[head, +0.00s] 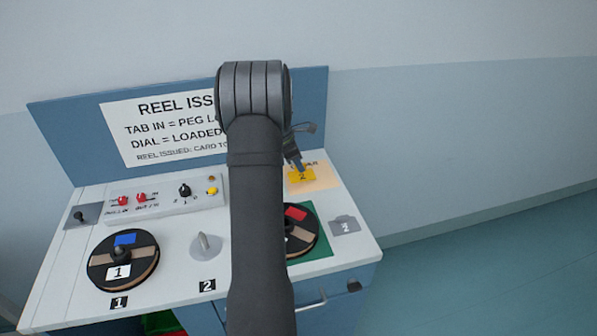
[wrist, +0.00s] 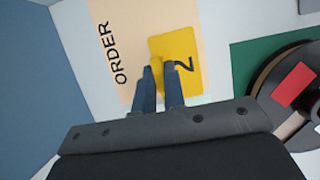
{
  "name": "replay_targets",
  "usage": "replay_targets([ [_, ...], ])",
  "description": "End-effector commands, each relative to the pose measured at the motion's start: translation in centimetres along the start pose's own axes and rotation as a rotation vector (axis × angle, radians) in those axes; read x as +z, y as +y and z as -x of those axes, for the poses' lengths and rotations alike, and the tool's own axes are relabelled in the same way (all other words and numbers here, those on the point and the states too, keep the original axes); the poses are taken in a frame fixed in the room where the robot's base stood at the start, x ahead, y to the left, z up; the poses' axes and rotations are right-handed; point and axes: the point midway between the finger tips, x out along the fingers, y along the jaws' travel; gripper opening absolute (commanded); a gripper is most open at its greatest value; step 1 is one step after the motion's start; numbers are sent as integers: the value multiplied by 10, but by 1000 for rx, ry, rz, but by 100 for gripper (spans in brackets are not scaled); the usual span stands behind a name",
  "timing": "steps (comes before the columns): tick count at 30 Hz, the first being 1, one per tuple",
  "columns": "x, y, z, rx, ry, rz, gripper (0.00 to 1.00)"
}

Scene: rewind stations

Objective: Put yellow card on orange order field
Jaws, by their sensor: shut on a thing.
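The yellow card (head: 301,175) bears a black 2 and is over the pale orange order field (head: 325,181) at the back right of the worktop. In the wrist view the card (wrist: 190,48) covers part of the order field (wrist: 118,25), beside the word ORDER. My gripper (head: 297,165) is shut on the card; in the wrist view its two blue fingers (wrist: 160,82) are at the card's near edge. I cannot tell whether the card touches the field.
A reel with a red label (head: 295,213) sits on a green field (head: 320,245), right of my arm. Reel 1 (head: 123,262), a switch box (head: 165,197) and a grey knob (head: 205,247) are to the left. A back panel (head: 315,110) rises behind.

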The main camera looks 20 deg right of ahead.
Motion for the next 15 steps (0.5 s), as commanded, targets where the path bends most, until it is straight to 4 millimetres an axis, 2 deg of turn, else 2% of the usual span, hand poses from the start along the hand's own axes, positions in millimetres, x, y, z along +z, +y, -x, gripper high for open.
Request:
replay_targets([
  [6,-12,-1,-29,-4,1,1,0],
  [15,-12,-1,-30,-2,1,1,0],
])
